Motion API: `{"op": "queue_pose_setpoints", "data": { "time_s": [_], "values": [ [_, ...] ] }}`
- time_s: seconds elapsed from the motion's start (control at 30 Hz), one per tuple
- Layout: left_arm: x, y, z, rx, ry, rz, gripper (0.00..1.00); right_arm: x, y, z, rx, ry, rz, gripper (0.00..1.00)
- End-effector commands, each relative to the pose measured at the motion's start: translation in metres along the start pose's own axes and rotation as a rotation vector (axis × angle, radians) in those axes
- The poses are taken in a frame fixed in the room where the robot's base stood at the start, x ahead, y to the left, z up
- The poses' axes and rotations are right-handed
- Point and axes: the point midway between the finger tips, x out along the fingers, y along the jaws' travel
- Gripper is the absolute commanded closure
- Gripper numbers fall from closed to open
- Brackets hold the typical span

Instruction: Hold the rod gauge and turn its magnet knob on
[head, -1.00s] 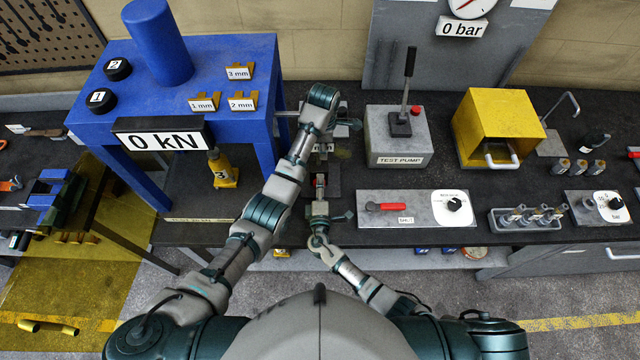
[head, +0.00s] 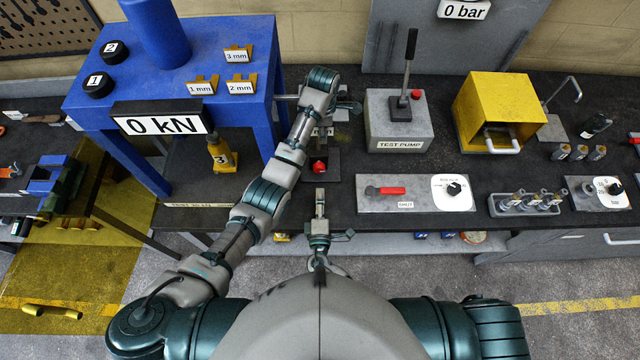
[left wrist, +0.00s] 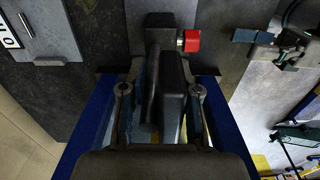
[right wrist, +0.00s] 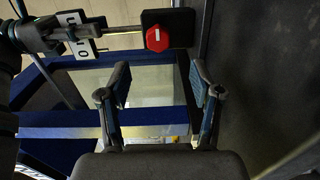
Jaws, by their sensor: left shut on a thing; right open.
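The rod gauge has a dark block with a red knob (head: 319,167) at its near end. The knob also shows in the left wrist view (left wrist: 191,41) and the right wrist view (right wrist: 158,39), where a metal rod (right wrist: 112,30) runs left from the block. My left gripper (head: 324,130) is shut on the gauge; in the left wrist view its fingers flank a dark part (left wrist: 168,90). My right gripper (head: 320,194) is open and empty, on the near side of the knob and apart from it. I cannot tell the knob's setting.
The blue press (head: 190,95) with its 0 kN plate stands left of the gauge. The test pump (head: 398,130) and the grey valve panel (head: 415,200) stand to the right. A yellow bottle jack (head: 220,155) is below the press. The bench edge lies near my right gripper.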

Motion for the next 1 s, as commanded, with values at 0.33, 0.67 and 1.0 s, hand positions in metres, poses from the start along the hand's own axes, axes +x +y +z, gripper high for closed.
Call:
{"op": "queue_pose_setpoints", "data": {
  "time_s": [0.33, 0.67, 1.0],
  "values": [
    [0.0033, -0.0015, -0.0007, -0.001, 0.002, -0.009, 1.0, -0.011, 0.0, 0.0001, 0.001, -0.001, 0.0, 0.35],
    [0.0023, -0.0013, -0.0005, 0.0, 0.002, -0.006, 0.4, -0.011, 0.0001, 0.0, 0.001, -0.001, 0.0, 0.35],
    [-0.0055, 0.0011, -0.0025, 0.0, 0.001, 0.0, 0.4, -0.0118, 0.0005, 0.0001, 0.001, -0.001, 0.001, 0.35]
  ]
}}
